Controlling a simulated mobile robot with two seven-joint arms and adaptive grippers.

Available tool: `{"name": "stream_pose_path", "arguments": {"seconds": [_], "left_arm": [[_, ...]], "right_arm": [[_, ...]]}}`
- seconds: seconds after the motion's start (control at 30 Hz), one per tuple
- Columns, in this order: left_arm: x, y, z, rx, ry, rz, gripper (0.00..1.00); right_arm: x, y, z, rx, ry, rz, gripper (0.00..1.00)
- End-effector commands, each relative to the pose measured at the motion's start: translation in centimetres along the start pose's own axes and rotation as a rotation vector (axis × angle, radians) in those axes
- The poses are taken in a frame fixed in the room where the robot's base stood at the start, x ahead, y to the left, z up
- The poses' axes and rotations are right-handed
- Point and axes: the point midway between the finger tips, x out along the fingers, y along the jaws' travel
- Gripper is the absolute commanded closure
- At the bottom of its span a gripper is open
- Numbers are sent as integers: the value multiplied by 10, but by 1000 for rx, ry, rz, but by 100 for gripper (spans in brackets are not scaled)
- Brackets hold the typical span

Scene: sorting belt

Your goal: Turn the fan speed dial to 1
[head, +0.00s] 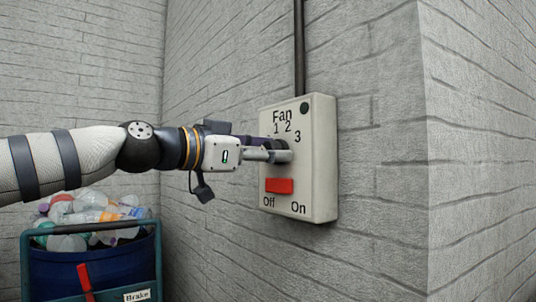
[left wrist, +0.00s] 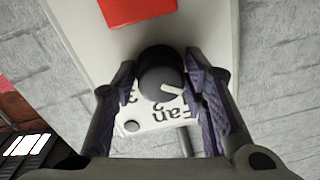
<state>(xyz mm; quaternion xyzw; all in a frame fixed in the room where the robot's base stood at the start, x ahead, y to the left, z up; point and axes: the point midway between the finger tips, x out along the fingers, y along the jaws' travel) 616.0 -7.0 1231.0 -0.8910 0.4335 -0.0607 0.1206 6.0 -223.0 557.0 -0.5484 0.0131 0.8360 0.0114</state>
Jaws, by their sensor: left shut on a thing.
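The pale fan box (head: 322,160) is on the grey brick wall, printed Fan, 1, 2, 3, Off and On. My left gripper (head: 278,151) reaches its face from the left and largely hides the dial in the head view. In the left wrist view, upside down, the dark round dial (left wrist: 157,74) sits between the two fingers of my left gripper (left wrist: 163,82), shut on it. The dial's white pointer mark slants to the lower right, right of the 2. The 1 is hidden there by a finger, so exact alignment is unclear. My right gripper is not in view.
A red switch (head: 279,186) is below the dial, between Off and On. A dark round spot (head: 304,108) marks the box's top corner. A dark conduit (head: 299,50) rises above. A blue bin (head: 112,262) of plastic bottles stands at lower left.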

Motion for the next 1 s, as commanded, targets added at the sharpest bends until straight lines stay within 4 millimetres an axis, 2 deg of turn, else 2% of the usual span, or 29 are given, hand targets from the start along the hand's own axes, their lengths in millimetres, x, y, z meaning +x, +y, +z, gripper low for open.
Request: {"name": "stream_pose_path", "arguments": {"seconds": [0.6, 1.0], "left_arm": [[0, -1, 1, 450, 17, -5, 88], [0, -2, 0, 577, 22, -6, 88]], "right_arm": [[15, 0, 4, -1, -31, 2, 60], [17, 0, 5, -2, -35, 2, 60]]}}
